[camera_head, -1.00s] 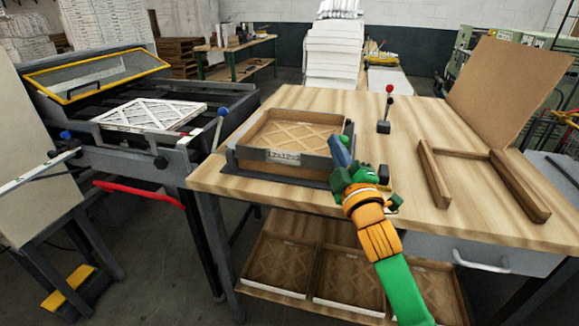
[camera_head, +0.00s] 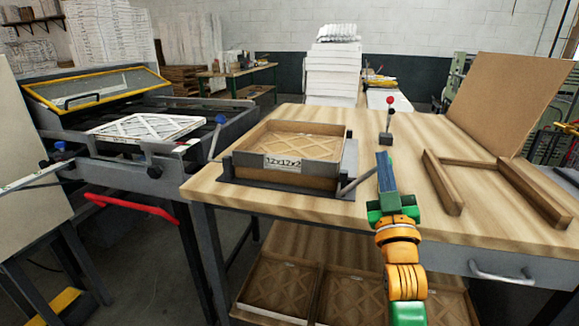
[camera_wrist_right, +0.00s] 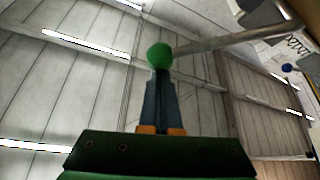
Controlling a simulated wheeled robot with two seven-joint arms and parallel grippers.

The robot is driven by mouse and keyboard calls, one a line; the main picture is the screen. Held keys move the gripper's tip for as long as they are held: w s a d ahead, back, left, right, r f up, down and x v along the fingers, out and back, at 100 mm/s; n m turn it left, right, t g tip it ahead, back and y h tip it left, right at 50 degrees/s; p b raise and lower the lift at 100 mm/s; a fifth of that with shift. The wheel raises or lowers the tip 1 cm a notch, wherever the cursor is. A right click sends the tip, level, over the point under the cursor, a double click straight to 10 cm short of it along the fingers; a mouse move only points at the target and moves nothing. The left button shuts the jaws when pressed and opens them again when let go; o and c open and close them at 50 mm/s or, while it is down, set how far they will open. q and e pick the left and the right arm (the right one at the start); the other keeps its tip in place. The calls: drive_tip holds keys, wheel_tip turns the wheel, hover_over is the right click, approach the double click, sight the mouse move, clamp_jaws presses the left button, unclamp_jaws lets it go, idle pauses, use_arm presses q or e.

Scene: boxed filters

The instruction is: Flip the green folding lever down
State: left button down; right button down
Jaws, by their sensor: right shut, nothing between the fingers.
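The green folding lever shows as a grey bar (camera_head: 357,181) at the right front corner of the box fixture. It slopes outward to the right and a little upward. Its green ball knob (camera_wrist_right: 159,55) shows in the right wrist view; in the head view my right gripper hides it. My right gripper (camera_head: 385,160) is shut and empty, its fingers upright over the table's front edge. In the right wrist view its fingertips (camera_wrist_right: 160,74) overlap the knob's lower edge; I cannot tell whether they touch. My left gripper is out of view.
A cardboard-framed filter (camera_head: 300,142) sits in the grey fixture (camera_head: 290,182), labelled in front. A red-knobbed lever (camera_head: 388,120) stands behind my right gripper. A wooden U-frame (camera_head: 440,182) lies to the right. A blue-knobbed lever (camera_head: 217,135) is on the left machine.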

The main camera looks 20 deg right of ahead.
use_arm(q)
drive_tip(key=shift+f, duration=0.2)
use_arm(e)
drive_tip(key=shift+d+f+m, duration=0.15)
drive_tip(key=shift+d+m, duration=0.05)
drive_tip(key=shift+m, duration=0.2)
